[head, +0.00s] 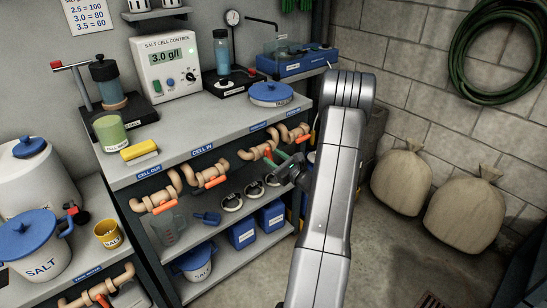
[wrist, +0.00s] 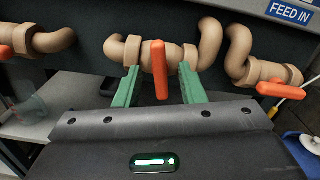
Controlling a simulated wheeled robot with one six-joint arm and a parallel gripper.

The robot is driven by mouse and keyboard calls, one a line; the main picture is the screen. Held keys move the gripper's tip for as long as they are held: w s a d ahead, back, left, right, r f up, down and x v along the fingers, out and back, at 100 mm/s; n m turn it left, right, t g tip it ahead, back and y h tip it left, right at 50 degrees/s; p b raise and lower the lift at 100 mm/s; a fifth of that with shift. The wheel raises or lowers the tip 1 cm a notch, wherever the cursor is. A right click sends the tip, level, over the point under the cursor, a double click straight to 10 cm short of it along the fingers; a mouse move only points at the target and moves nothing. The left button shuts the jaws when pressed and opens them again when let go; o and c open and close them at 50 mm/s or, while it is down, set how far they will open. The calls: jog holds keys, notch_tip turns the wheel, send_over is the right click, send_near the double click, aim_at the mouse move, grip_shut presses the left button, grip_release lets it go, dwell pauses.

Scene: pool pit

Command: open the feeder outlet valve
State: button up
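The feeder outlet valve (wrist: 135,50) is the third from the left in the row under the shelf edge; its small label in the head view is hard to read. Its orange handle (wrist: 160,72) points downward in the wrist view, across the beige pipe. It also shows in the head view (head: 268,152), partly behind my fingers. My gripper (wrist: 158,84) is open, with one green finger on each side of the handle and visible gaps between. In the head view my gripper (head: 278,161) is in front of this valve. The fingertips reach close to the pipe.
The FEED IN valve handle (wrist: 281,90) is close on the right. The CELL IN valve (head: 215,182) and CELL OUT valve (head: 163,207) are to the left. The shelf top (head: 200,125) lies above. Salt sacks (head: 465,213) stand on the floor at right.

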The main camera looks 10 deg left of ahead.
jog(key=shift+w+a, duration=0.3)
jog(key=shift+a, duration=0.05)
jog(key=shift+c, duration=0.3)
grip_shut()
